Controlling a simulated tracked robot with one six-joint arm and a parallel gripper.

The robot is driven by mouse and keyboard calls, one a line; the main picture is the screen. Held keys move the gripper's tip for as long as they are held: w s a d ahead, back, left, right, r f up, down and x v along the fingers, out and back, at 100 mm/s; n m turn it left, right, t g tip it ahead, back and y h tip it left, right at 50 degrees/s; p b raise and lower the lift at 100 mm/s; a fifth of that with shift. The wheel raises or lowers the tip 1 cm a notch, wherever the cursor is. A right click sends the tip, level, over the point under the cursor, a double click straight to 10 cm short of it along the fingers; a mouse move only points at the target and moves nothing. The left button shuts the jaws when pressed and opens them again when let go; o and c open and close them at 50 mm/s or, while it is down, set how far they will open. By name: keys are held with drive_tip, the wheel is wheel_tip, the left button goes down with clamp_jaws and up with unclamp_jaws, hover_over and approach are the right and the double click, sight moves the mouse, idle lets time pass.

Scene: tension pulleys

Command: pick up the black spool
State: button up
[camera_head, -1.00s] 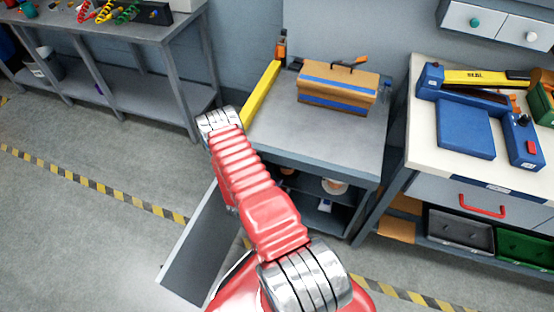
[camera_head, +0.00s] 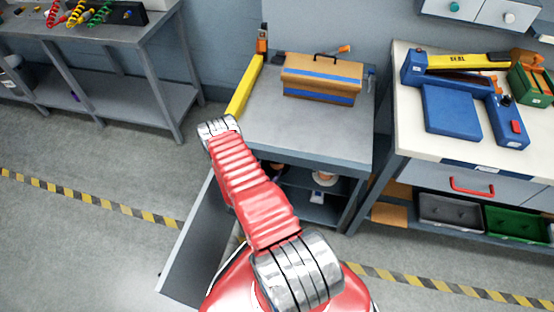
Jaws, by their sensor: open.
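I cannot make out the black spool for certain in this view. The open cabinet (camera_head: 300,135) stands in the middle, its door (camera_head: 192,250) swung out toward the lower left. Inside it on the shelf are a small dark item (camera_head: 277,168), partly hidden by my arm, and a roundish white and orange item (camera_head: 324,178). My red arm reaches up from the bottom to the cabinet's left front corner. It ends in view at a silver joint; my gripper is hidden beyond it.
A brown and blue toolbox (camera_head: 322,80) and a yellow bar (camera_head: 244,88) are on the cabinet top. A workbench with a blue sealer (camera_head: 455,112) stands at right. A grey table (camera_head: 100,45) with coloured coils stands at upper left. The floor between is clear.

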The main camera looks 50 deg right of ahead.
hover_over(273, 171)
drive_tip(key=shift+w+a+f, duration=0.1)
drive_tip(key=shift+a+f, duration=0.05)
drive_tip(key=shift+f, duration=0.6)
drive_tip(key=shift+x, duration=2.6)
drive_tip(key=shift+r, duration=0.1)
drive_tip(key=c, duration=1.7)
